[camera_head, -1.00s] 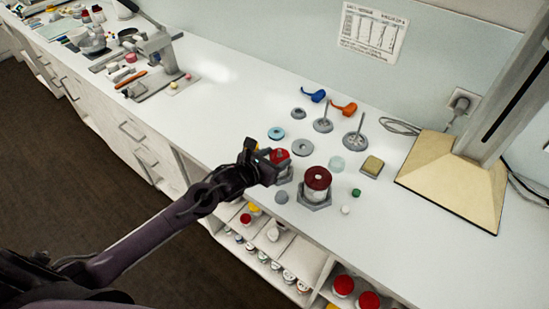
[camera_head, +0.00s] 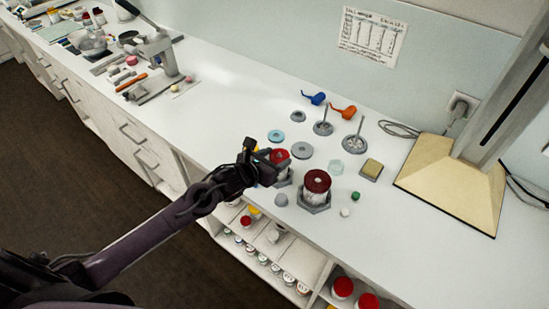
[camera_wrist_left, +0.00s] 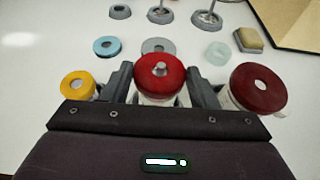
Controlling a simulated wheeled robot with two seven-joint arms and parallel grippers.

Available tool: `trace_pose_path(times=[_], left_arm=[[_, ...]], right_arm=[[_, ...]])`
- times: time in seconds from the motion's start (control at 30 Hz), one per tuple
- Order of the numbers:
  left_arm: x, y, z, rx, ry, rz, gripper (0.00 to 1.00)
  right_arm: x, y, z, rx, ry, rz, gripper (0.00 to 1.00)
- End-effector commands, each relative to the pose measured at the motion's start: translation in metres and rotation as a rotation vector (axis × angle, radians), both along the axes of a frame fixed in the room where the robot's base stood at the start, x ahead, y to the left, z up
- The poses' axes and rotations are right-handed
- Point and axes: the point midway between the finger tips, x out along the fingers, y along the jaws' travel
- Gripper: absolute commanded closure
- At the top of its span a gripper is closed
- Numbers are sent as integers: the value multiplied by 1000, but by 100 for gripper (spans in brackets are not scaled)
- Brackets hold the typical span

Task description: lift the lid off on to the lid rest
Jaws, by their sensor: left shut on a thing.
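A pot with a bright red lid (camera_head: 280,155) stands in a grey holder near the counter's front edge. In the left wrist view the red lid (camera_wrist_left: 159,74) has a pale knob and the white pot body shows below it. My left gripper (camera_head: 272,166) is shut on this red-lidded pot, one finger on each side; whether the fingers bear on lid or body is hard to tell. A flat grey ring (camera_head: 302,149) and a blue ring (camera_head: 276,136) lie behind it; I cannot tell which is the lid rest. My right gripper is not in view.
A dark red-lidded jar (camera_head: 317,182) in a grey hexagonal holder stands close on the right. A yellow-lidded jar (camera_wrist_left: 78,84) is at left in the wrist view. A glass dish (camera_head: 336,167), a sponge (camera_head: 371,169) and grey stands lie behind. The counter left of the rings is clear.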

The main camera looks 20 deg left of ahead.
Motion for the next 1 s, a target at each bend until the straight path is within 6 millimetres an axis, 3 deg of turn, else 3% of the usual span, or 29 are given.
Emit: trace_pose_path(times=[0.8,1.0], left_arm=[[0,0,34,1,0,0,68],[0,0,35,1,0,0,68]], right_arm=[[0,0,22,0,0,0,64],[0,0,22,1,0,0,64]])
